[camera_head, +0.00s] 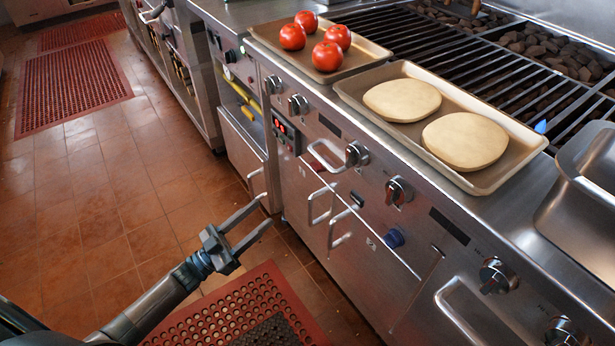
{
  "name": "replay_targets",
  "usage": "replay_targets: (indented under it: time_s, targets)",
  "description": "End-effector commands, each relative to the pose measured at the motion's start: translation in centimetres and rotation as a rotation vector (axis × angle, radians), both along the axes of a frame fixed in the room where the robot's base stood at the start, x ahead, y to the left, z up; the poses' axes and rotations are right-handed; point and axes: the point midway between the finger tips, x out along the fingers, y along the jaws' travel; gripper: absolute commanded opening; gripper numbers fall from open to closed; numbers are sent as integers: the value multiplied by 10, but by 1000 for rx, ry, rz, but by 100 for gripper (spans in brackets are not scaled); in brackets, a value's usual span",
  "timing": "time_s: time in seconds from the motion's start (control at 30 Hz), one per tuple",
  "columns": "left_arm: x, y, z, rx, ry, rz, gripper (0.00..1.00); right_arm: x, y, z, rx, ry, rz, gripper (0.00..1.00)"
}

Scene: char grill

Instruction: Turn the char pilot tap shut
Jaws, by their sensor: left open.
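A small blue tap (394,237) sits low on the steel front of the range, below the row of black knobs; it looks like the pilot tap, though its label is too small to read. A small blue flame (540,126) shows at the edge of the char grill (470,65). My left gripper (265,210) is open and empty over the floor, left of the range front and well apart from the blue tap. Its two fingers point up and right. My right gripper is out of view.
Bar handles (320,205) and knobs (399,191) stick out from the range front. A tray with two dough rounds (466,141) and a tray with several tomatoes (327,56) stand on top. A steel pan (590,190) is at right.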

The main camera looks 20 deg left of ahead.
Motion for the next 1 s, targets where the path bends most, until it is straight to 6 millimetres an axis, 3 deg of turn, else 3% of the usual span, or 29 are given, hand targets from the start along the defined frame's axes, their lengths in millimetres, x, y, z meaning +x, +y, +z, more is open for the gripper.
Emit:
replay_targets:
  time_s: [0.47,1.0]
  targets:
    - [13,-11,7,0,-1,1,47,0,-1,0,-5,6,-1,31]
    - [80,-62,42,-2,-1,1,47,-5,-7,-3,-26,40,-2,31]
